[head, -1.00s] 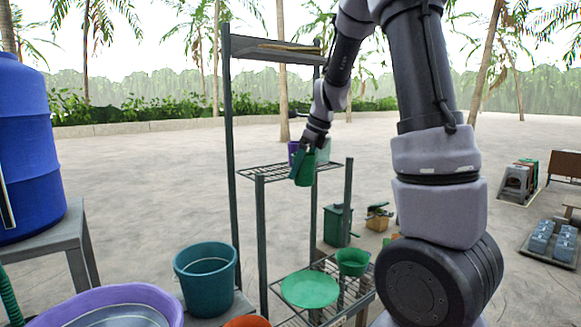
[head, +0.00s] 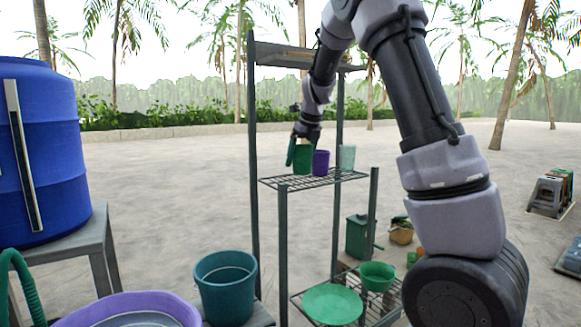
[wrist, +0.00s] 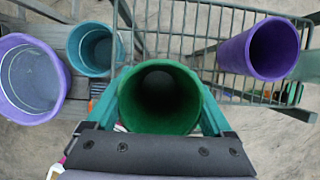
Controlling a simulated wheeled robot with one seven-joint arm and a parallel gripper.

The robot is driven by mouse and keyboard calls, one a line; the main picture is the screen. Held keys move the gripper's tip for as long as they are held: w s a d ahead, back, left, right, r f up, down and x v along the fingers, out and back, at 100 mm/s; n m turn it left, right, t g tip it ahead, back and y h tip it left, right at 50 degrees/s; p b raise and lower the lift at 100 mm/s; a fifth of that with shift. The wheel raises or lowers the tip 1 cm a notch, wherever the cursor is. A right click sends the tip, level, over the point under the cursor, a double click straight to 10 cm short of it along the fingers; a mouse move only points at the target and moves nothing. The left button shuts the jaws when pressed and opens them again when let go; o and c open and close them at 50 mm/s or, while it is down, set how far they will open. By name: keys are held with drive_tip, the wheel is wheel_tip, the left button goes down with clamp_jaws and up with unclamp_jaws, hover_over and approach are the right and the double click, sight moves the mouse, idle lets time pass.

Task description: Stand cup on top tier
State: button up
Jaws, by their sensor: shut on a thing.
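My gripper (head: 302,146) is shut on a green cup (head: 304,161), held upright. The wrist view shows the cup's open mouth (wrist: 160,98) between the fingers. The cup is at the left part of the upper wire tier (head: 275,182) of the dark rack; I cannot tell whether its base touches the wires. A purple cup (head: 321,164) stands on that tier just right of it, also seen in the wrist view (wrist: 262,52). A pale teal cup (head: 347,158) stands farther right.
A solid shelf (head: 285,55) sits higher on the rack, and posts rise around the wire tier. The lower tier holds a green plate (head: 332,304) and green bowl (head: 377,277). A teal bucket (head: 225,288), purple basin (head: 130,308) and blue barrel (head: 40,150) are left.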

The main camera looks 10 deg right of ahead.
drive_tip(key=w, duration=0.1)
drive_tip(key=w+a, duration=0.1)
drive_tip(key=w, duration=0.1)
drive_tip(key=w+a, duration=0.1)
drive_tip(key=w, duration=0.1)
drive_tip(key=shift+w+a, duration=0.2)
drive_tip(key=shift+w+a+f, duration=0.1)
drive_tip(key=shift+w+f, duration=0.1)
drive_tip(key=shift+f, duration=1.5)
drive_tip(key=shift+f, duration=0.1)
